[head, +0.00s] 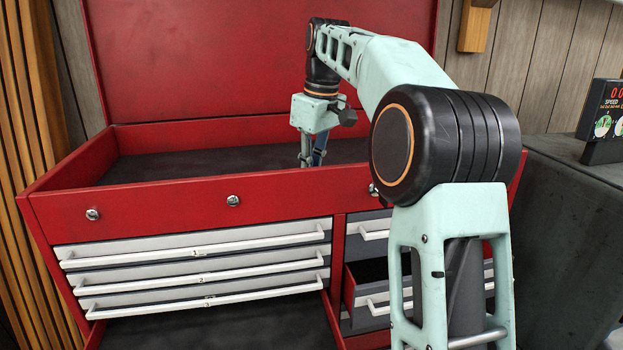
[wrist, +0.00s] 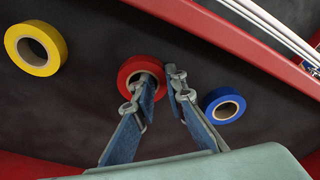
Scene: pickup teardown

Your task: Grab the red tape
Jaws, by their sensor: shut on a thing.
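The red tape (wrist: 128,71) is a roll lying on the dark floor of the top tray, seen in the wrist view. My gripper (wrist: 160,80) is shut on the right side of its ring, one finger at the hole and the other at the outer edge. In the head view my gripper (head: 313,153) reaches down into the open top of the red tool chest. There the chest's front wall hides the tape and the fingertips.
A yellow tape roll (wrist: 36,48) lies left of the red one, and a blue tape roll (wrist: 222,105) lies close on the right. The red chest's front wall (head: 160,205) and raised lid (head: 200,60) bound the tray. A lower right drawer (head: 380,297) stands partly open.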

